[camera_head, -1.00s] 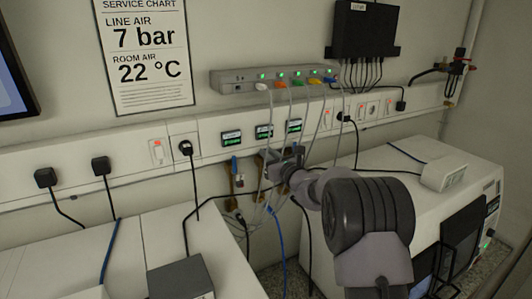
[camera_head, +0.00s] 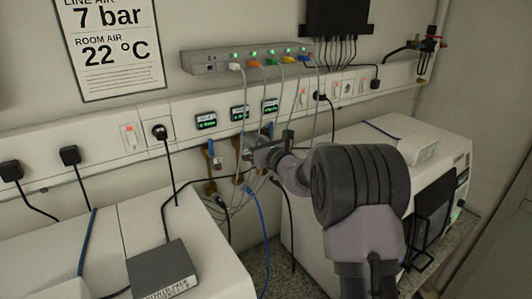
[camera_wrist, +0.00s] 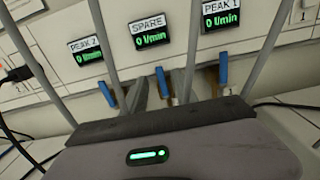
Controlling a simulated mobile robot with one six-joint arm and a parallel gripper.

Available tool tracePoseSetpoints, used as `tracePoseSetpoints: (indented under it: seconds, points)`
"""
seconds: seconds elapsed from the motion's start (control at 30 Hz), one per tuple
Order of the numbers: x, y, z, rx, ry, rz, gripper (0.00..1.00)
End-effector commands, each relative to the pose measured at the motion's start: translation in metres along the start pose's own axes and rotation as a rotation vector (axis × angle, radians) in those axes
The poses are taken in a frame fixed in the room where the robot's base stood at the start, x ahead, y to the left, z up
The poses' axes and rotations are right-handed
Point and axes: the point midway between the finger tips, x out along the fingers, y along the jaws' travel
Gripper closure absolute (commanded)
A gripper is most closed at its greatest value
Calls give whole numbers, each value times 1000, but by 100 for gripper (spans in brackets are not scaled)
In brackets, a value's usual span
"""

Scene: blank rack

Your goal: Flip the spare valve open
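The spare valve's blue handle (camera_wrist: 162,82) stands nearly upright below the SPARE display (camera_wrist: 150,33), which reads 0 l/min. In the wrist view my gripper (camera_wrist: 160,92) is open, with one grey finger on each side of this handle. Contact cannot be told. Blue handles of the PEAK 2 valve (camera_wrist: 118,90) and PEAK 1 valve (camera_wrist: 223,68) stand on either side, also nearly upright, under displays reading 0 l/min. In the head view my gripper (camera_head: 256,152) is at the valve row below the displays and largely hides the spare valve.
A white machine (camera_head: 410,150) stands at right.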

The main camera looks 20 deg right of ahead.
Motion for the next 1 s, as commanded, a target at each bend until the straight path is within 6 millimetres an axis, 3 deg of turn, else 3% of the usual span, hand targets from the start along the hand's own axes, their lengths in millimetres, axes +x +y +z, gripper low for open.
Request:
tracePoseSetpoints:
  seconds: [0.2,0.4,0.57,0.93,1.0]
  points:
    - [-74,-1,-3,1,0,-4,65]
    - [-120,-1,-1,0,0,-2,65]
    - [-133,0,0,0,-1,-1,65]
    - [-133,0,0,-1,0,1,65]
    - [-134,11,4,-28,7,28,65]
